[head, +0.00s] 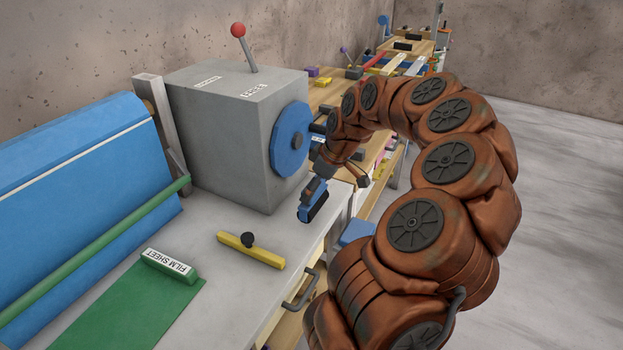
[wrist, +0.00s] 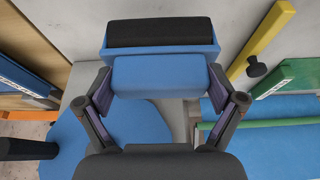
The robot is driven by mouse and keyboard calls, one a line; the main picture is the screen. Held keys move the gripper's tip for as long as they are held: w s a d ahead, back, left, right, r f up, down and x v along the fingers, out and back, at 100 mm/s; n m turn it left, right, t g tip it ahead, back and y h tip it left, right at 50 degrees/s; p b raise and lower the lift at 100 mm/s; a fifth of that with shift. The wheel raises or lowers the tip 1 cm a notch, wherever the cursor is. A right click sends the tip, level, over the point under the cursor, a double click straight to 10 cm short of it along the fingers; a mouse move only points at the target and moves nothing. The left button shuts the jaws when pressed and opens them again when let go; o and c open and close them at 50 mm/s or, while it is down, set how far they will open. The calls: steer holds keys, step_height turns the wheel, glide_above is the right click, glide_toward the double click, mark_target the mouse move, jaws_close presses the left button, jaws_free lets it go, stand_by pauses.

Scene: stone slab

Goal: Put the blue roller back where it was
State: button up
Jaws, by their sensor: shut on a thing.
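The blue roller (head: 308,212), a blue body with a black face, is held in my gripper (head: 327,175). It hangs at the right edge of the grey slab (head: 215,290), just in front of the grey box. I cannot tell whether it touches the slab. In the wrist view the two fingers of my gripper (wrist: 160,82) are closed on the blue handle block, and the roller's black part (wrist: 160,31) faces away from me.
The grey box (head: 215,140) carries a blue disc (head: 290,140) and a red-knobbed lever. A yellow bar with black knob (head: 262,254) and a green film sheet (head: 140,300) lie on the slab. A blue panel (head: 70,190) stands left. Cluttered shelves stand behind my arm.

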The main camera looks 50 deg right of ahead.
steer(key=shift+w+d+f+p, duration=0.65)
steer(key=shift+w+d, duration=0.1)
steer(key=shift+w, duration=0.2)
steer(key=shift+w+d+f+p, duration=0.55)
steer(key=shift+w+d+p, duration=0.2)
steer(key=shift+w, duration=0.25)
steer(key=shift+w+d+f+p, duration=0.6)
steer(key=shift+w+d, duration=0.2)
steer(key=shift+w, duration=0.15)
steer(key=shift+f, duration=0.35)
steer(key=shift+f, duration=0.15)
steer(key=o, duration=0.9)
steer(key=shift+c, duration=0.2)
